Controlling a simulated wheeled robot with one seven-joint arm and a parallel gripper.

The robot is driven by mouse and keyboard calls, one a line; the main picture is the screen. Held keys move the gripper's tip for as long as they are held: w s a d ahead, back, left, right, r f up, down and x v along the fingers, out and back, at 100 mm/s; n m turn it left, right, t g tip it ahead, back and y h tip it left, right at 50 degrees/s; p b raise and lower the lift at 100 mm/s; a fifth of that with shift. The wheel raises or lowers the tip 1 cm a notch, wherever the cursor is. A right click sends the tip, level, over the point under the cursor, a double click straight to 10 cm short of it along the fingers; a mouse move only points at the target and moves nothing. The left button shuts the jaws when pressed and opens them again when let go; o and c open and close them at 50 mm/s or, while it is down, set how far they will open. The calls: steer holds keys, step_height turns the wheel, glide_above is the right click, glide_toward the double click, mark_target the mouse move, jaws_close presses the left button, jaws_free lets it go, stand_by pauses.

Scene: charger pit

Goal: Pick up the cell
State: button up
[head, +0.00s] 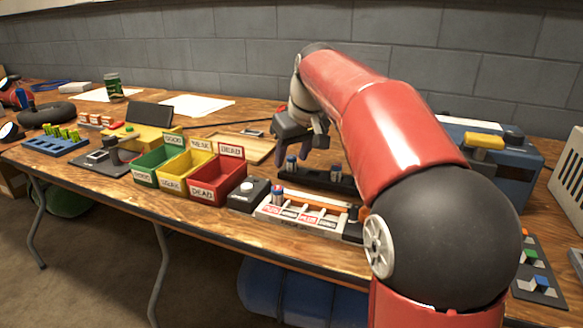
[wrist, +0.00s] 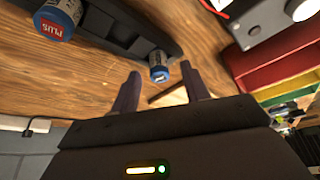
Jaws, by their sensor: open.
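A black holder (head: 318,181) lies on the bench with two blue cells upright in it. One cell (head: 291,164) is at its left end, below my gripper (head: 294,150); the other cell (head: 336,172) is toward its right end. A further cell (head: 277,193) stands in the charger strip (head: 300,215) in front. In the wrist view, my gripper (wrist: 160,84) is open and empty. One cell (wrist: 159,67) in the holder (wrist: 120,30) shows between and just beyond the fingertips. A cell with a red "PLUS" label (wrist: 55,20) is at upper left.
Green (head: 153,168), yellow (head: 184,175) and red (head: 218,183) bins stand left of the charger, the red nearest. A black box with a white button (head: 249,195) sits beside the red bin. A wooden tray (head: 235,147) lies behind the bins.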

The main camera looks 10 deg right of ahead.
jaws_close()
steer(key=shift+r, duration=0.2)
